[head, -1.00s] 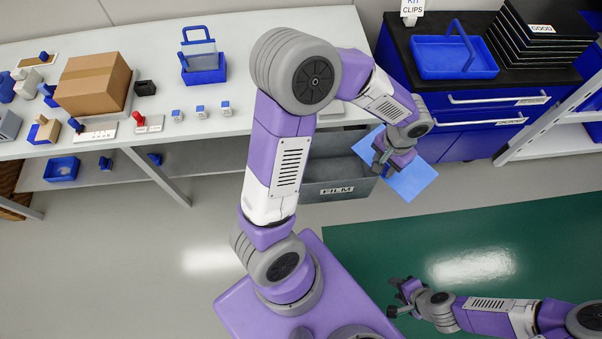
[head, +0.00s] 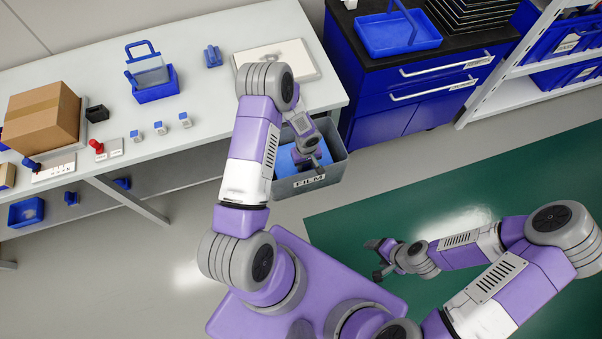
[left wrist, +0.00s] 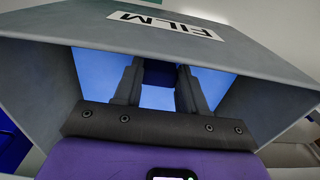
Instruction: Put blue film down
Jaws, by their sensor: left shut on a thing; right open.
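The blue film (head: 287,160) is a flat blue sheet, partly hidden by my left arm in the head view. It lies within the grey bin labelled FILM (head: 322,179), below the rim. My left gripper (head: 311,166) reaches down into the bin and is shut on the film. In the left wrist view the fingers (left wrist: 157,85) point into the bin, with blue film (left wrist: 215,88) showing on both sides of them. Whether the film touches the bin floor cannot be seen. My right gripper (head: 378,259) is open and empty above the green mat.
The bin stands beside a white table (head: 211,96) holding a cardboard box (head: 42,118) and a blue caddy (head: 156,84). A blue cabinet (head: 415,85) with a blue tray (head: 398,33) stands to the right. The green mat (head: 480,200) is clear of loose things.

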